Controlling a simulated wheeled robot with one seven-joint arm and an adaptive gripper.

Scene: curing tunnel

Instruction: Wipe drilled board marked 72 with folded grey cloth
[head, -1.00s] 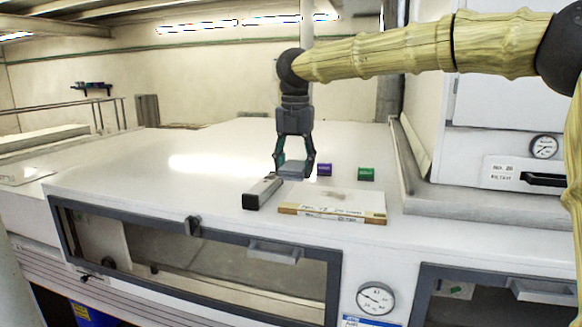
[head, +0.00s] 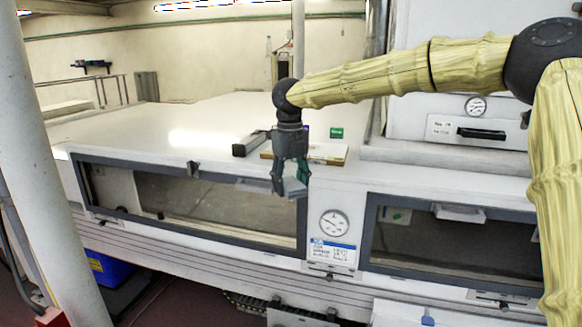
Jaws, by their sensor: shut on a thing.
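My gripper (head: 289,190) points down and is shut on the folded grey cloth (head: 296,187), a small grey pad between its fingertips. In the picture they overlap the front edge of the white tunnel top, in front of the board. The drilled board (head: 328,151), pale with a tan edge, lies flat on the tunnel top behind my gripper. My gripper hides its left part, and its marking cannot be read now. The cloth appears apart from the board.
A dark grey bar-shaped object (head: 250,145) lies left of the board. A green block (head: 337,132) and a mostly hidden purple block (head: 306,131) stand behind it. The white tunnel top (head: 140,130) is clear to the left. A pale post (head: 45,150) stands at far left.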

